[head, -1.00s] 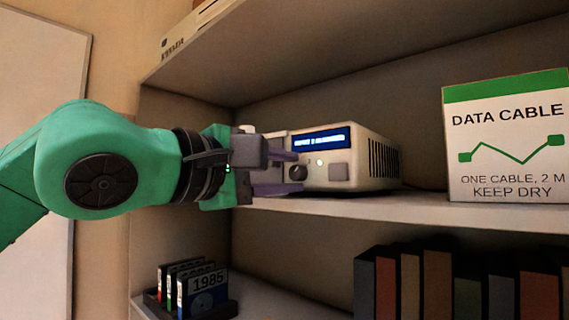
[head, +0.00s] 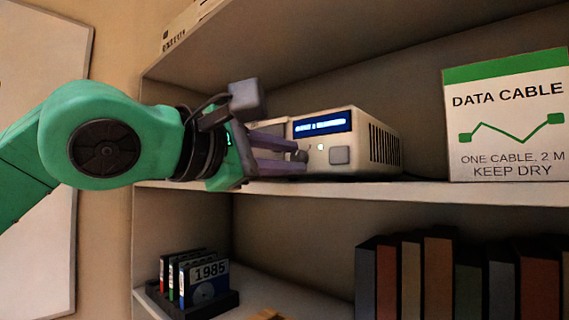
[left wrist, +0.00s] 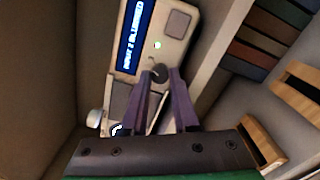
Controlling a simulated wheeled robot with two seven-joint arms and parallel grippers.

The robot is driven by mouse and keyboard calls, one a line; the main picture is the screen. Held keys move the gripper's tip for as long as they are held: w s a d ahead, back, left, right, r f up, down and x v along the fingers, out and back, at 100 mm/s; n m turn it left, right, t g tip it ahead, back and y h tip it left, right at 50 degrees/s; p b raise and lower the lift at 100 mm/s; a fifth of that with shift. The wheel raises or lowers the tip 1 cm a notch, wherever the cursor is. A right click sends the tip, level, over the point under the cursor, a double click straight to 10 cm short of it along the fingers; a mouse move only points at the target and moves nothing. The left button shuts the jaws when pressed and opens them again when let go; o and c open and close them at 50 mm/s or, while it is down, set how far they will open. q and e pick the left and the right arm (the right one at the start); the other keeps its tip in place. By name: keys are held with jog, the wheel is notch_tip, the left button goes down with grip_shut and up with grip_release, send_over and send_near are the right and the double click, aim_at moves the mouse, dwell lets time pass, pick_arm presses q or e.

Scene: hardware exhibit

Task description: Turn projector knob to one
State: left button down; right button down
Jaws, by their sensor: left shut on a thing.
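The projector (head: 345,160) is a cream box on the upper shelf, with a lit blue display (head: 322,126), a small lit lamp and a grey square button (head: 339,155) on its front. In the left wrist view the display (left wrist: 137,35) seems to read "INPUT 2", the rest unclear. The dark round knob (left wrist: 158,72) sits below the lamp. My left gripper (head: 298,156) reaches in from the left, its purple fingers shut on the knob; in the left wrist view the fingertips (left wrist: 160,76) lie on either side of it. The knob's pointer is too small to read. My right gripper is not in view.
A data cable box (head: 507,125) stands right of the projector on the same shelf (head: 440,193). Below are books (head: 440,275) and a dark holder with several disks (head: 205,280). Another shelf board (head: 350,60) hangs above. The shelf between projector and box is clear.

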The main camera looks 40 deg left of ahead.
pick_arm(q)
jog(key=n+b, duration=0.2)
jog(key=n, duration=0.1)
jog(key=shift+f+n, duration=0.1)
jog(key=shift+n, duration=0.3)
jog(key=n+b, duration=0.2)
jog(key=n, duration=0.1)
jog(key=shift+n, duration=0.3)
jog(key=n+b, duration=0.1)
jog(key=n, duration=0.2)
jog(key=shift+n+b, duration=0.7)
jog(key=shift+n, duration=0.7)
jog(key=shift+r, duration=0.2)
jog(key=c, duration=0.9)
grip_release()
jog(key=shift+c, duration=0.2)
jog(key=shift+w+f, duration=0.1)
jog(key=shift+w, duration=0.1)
